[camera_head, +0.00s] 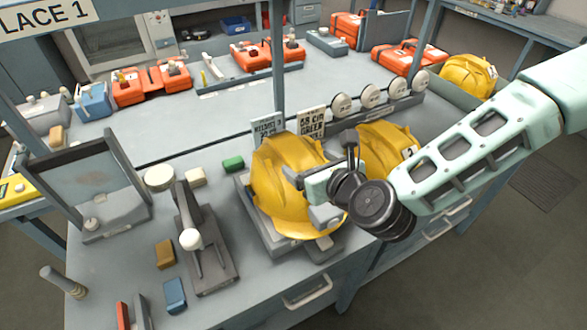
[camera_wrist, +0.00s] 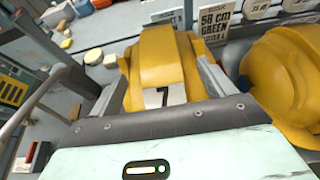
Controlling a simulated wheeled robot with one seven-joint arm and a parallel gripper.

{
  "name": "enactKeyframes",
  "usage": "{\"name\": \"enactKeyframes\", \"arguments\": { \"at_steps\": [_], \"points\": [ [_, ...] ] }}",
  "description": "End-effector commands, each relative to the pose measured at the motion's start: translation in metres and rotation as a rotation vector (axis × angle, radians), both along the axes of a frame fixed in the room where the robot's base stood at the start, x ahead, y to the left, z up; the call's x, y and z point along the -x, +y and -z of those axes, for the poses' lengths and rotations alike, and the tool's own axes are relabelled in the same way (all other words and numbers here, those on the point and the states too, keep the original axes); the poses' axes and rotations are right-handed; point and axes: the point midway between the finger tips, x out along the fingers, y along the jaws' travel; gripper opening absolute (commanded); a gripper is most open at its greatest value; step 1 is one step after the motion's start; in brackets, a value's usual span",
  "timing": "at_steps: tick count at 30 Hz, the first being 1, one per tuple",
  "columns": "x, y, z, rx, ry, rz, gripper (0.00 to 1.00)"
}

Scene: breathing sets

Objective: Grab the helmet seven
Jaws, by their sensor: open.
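The yellow helmet seven (camera_head: 283,185) sits on a grey stand at the right part of the bench. In the wrist view the helmet (camera_wrist: 160,58) shows a white label with a black 7 on its front. My gripper (camera_head: 325,200) is at the helmet's right side in the head view. In the wrist view my gripper (camera_wrist: 165,90) is open, with one finger at each side of the helmet's front. I cannot tell whether the fingers touch it. A second yellow helmet (camera_head: 385,148) stands just to the right, partly hidden by my arm; it also shows in the wrist view (camera_wrist: 285,75).
Two signs (camera_head: 311,122) stand behind the helmets. A grey clamp-like tool (camera_head: 205,240) and small blocks lie left of helmet seven. A third yellow helmet (camera_head: 468,76) is at the far right. Orange cases (camera_head: 265,54) stand at the back. The bench's middle is fairly clear.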

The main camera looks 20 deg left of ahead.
Motion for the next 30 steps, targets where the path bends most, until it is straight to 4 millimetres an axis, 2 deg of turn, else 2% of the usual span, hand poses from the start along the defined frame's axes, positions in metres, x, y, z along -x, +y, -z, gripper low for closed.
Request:
{"name": "enactKeyframes", "arguments": {
  "at_steps": [5, 10, 15, 24, 25, 30],
  "points": [
    [-0.006, 0.008, 0.000, 0.000, -0.001, -0.001, 0.82],
    [-0.021, 0.026, 0.000, 0.001, -0.001, -0.002, 0.82],
    [-0.032, 0.040, 0.010, 0.000, 0.000, -0.001, 0.82],
    [-0.035, 0.042, 0.015, 0.000, 0.000, -0.001, 0.82],
    [-0.035, 0.042, 0.015, 0.000, 0.000, -0.001, 0.79],
    [-0.035, 0.042, 0.014, 0.000, 0.000, -0.001, 0.32]
  ]
}}
